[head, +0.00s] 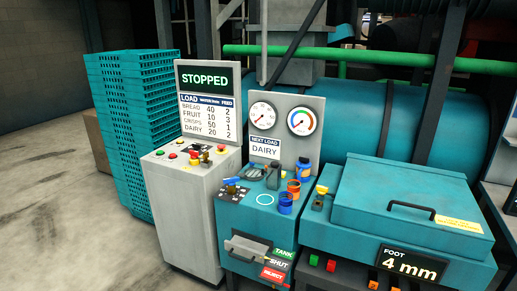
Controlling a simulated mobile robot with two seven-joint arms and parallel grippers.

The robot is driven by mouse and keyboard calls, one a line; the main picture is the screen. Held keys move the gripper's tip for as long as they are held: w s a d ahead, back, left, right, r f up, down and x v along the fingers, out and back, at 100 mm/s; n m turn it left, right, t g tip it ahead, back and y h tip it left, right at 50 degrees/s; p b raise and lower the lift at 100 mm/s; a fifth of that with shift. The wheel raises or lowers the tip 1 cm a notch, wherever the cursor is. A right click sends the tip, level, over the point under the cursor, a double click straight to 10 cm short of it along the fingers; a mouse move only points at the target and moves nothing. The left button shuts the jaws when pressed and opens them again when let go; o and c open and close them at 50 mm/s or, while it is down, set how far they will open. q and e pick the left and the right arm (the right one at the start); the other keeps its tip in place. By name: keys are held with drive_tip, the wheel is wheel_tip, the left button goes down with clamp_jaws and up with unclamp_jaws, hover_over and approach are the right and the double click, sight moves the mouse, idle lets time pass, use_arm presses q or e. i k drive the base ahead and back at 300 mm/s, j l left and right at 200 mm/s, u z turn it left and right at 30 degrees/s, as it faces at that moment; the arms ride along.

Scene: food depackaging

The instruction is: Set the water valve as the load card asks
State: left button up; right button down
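The load card (264,148) reads NEXT LOAD DAIRY and is on a grey panel below two round gauges. A chart (208,118) under a screen reading STOPPED lists LOAD, WATER and FEED; its DAIRY row shows 20 and 2. A small blue handle (231,189) sits on a dark marked plate on the teal cabinet's top, left side. I cannot tell for sure that this is the water valve, and its setting is too small to read. Neither of my grippers is in view.
Blue and orange containers (285,203) stand on the teal cabinet (240,215). TANK, SHUT and REJECT labels (279,265) are on its front. A grey control cabinet (180,210) stands left, with stacked teal crates (132,120) beyond. A lidded teal box (400,200) is right. Left floor is clear.

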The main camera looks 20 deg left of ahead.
sight(231, 181)
drive_tip(key=i+j, duration=0.25)
drive_tip(key=j, duration=0.2)
drive_tip(key=i+j+u, duration=0.1)
drive_tip(key=i+j, duration=0.15)
drive_tip(key=j, duration=0.25)
drive_tip(key=i+j+u, duration=0.1)
drive_tip(key=i+j, duration=0.15)
drive_tip(key=j, duration=0.2)
